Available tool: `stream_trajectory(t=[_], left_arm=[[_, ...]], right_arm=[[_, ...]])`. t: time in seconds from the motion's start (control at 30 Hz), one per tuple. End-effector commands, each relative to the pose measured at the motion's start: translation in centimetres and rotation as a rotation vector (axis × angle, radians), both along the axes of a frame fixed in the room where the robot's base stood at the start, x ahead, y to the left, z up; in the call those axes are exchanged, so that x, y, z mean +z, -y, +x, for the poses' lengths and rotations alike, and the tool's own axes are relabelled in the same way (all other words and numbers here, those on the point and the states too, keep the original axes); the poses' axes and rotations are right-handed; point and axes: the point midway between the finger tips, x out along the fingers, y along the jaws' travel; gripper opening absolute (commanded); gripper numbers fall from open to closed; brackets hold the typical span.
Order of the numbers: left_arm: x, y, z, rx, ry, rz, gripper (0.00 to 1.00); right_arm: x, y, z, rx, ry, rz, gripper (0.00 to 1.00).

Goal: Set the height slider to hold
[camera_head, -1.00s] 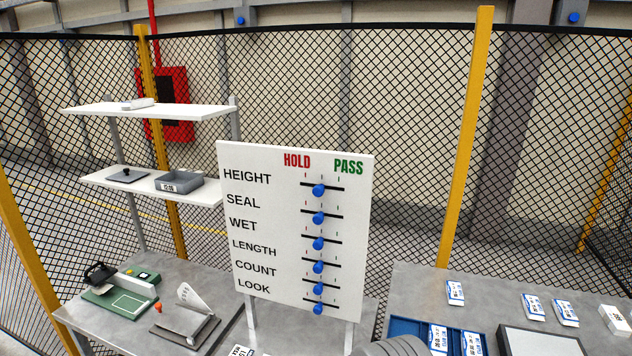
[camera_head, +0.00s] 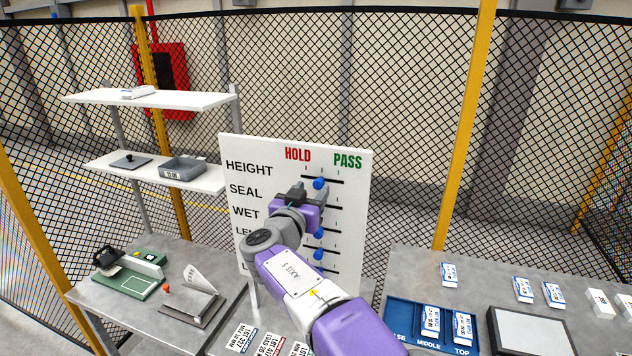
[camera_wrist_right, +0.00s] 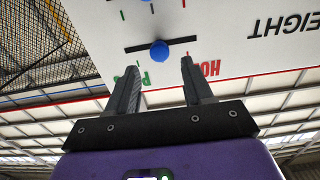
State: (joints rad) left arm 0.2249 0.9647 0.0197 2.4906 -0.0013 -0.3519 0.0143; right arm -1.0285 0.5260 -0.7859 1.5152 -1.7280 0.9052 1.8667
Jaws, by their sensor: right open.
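The white slider board (camera_head: 352,215) stands upright with HOLD in red at its left and PASS in green at its right. The height slider's blue knob (camera_head: 319,183) is near the middle of its slot, in the top row. My right gripper (camera_head: 305,192) is in front of the board, just left of and below that knob, with its arm hiding several lower rows. In the right wrist view my gripper (camera_wrist_right: 160,65) is open and empty. The height knob (camera_wrist_right: 159,53) lies between the fingertip lines, just beyond them. My left gripper is not in view.
Other blue knobs, such as the wet one (camera_head: 320,232), lie close below the gripper. A shelf (camera_head: 150,98) stands at the left. A blue tray (camera_head: 402,316) with labelled packs is on the right table. Wire fencing closes the back.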

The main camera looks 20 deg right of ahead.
Motion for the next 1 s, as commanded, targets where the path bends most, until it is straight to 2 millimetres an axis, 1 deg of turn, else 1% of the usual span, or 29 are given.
stream_trajectory(t=[0.03, 0.1, 0.3, 0.6, 0.63, 0.93, 0.97, 1.0], left_arm=[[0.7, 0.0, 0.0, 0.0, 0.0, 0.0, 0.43], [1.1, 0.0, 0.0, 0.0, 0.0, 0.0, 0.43], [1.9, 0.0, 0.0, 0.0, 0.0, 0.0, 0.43], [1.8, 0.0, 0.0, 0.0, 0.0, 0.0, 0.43], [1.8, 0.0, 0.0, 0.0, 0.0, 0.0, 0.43], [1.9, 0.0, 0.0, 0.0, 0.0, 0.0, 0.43], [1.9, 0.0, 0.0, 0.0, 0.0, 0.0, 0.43], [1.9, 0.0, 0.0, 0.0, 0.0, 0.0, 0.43]], right_arm=[[0.3, 0.5, 0.8, -0.004, -0.001, -0.004, 0.51], [0.2, 1.2, 1.6, -0.003, -0.002, -0.003, 0.51], [0.1, 2.2, 3.3, 0.0, -0.003, -0.001, 0.51], [-0.1, 2.4, 3.6, 0.002, -0.004, 0.0, 0.51], [-0.1, 2.4, 3.6, 0.002, -0.004, 0.0, 0.5], [-0.1, 2.4, 3.6, 0.002, -0.004, 0.0, 0.04], [-0.1, 2.4, 3.6, 0.002, -0.004, 0.0, 0.0], [-0.1, 2.4, 3.6, 0.002, -0.004, 0.0, 0.0]])
